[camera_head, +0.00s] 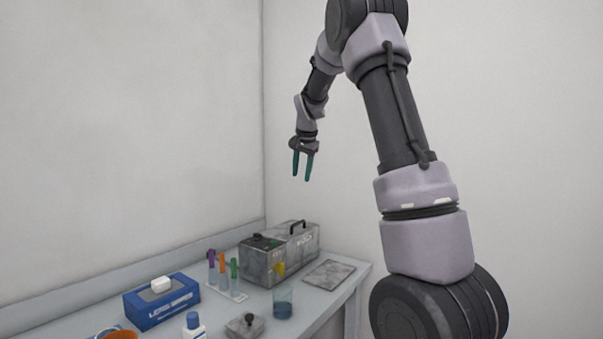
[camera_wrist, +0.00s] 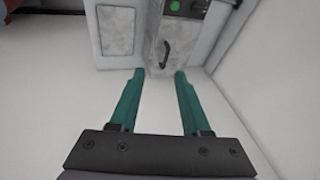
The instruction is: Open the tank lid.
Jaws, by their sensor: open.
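The tank (camera_head: 285,262) is a grey metal box at the back of the bench. Its lid (camera_head: 300,236) lies shut on the right part of the top, with a dark arched handle (camera_head: 297,226). In the wrist view the tank lid (camera_wrist: 172,52) and its handle (camera_wrist: 166,50) show beyond my fingertips, near the top. My gripper (camera_head: 302,179) hangs well above the tank, fingers pointing down, open and empty. Its two teal fingers (camera_wrist: 158,72) show apart in the wrist view, touching nothing.
A flat grey plate (camera_head: 329,273) lies right of the tank. A beaker (camera_head: 283,303), a rack of capped tubes (camera_head: 225,275), a small knobbed block (camera_head: 245,325), a white bottle (camera_head: 194,327) and a blue wipes box (camera_head: 162,301) stand in front and left. Walls close off the back.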

